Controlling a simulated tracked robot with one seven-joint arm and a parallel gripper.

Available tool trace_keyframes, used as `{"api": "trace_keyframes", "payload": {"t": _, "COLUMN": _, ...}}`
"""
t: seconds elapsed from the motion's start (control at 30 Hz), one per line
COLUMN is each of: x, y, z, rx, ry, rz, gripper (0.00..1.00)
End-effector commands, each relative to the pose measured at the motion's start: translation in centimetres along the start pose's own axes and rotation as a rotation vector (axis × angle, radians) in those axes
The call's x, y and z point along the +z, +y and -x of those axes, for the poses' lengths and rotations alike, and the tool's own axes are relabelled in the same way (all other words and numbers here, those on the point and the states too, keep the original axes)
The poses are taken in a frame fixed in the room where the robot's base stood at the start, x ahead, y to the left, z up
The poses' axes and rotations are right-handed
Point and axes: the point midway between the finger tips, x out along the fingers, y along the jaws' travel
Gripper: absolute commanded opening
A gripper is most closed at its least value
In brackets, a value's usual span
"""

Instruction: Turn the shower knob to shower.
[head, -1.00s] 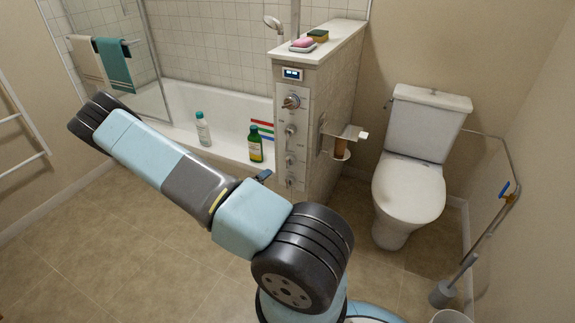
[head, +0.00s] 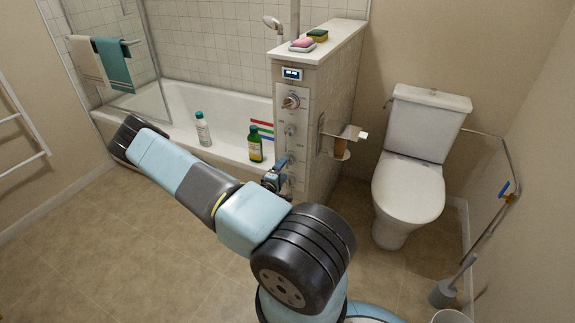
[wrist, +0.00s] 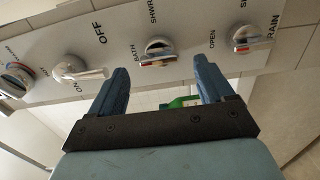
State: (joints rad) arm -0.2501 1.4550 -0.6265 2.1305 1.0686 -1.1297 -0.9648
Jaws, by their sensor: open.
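The control panel (head: 305,118) is on the end of the tiled half wall and has a column of knobs. In the wrist view the shower knob (wrist: 158,51), a small metal knob with a red mark, sits between the labels BATH and SHWR. I cannot tell for sure which label it points to. My gripper (wrist: 160,66) is open, its two blue fingers on either side of this knob and just short of it, with no clear contact. In the head view my gripper (head: 278,168) is beside the lower knobs and partly hides them.
The ON/OFF knob (wrist: 78,70) and the drain knob (wrist: 246,39) flank the shower knob closely. A green bottle (head: 255,144) and a white bottle (head: 203,130) stand on the tub edge (head: 180,140). A paper holder (head: 343,133) juts out right of the panel.

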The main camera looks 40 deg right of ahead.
Motion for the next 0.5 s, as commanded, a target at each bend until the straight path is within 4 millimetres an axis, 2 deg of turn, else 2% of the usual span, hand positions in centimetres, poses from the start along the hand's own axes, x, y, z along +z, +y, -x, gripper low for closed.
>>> {"api": "trace_keyframes", "payload": {"t": 0.2, "x": 0.1, "y": 0.0, "z": -3.4, "rx": 0.0, "ry": -0.002, "rz": -0.001, "gripper": 0.81}}
{"api": "trace_keyframes", "payload": {"t": 0.5, "x": 0.0, "y": 0.0, "z": -5.4, "rx": 0.0, "ry": 0.0, "rz": 0.0, "gripper": 0.81}}
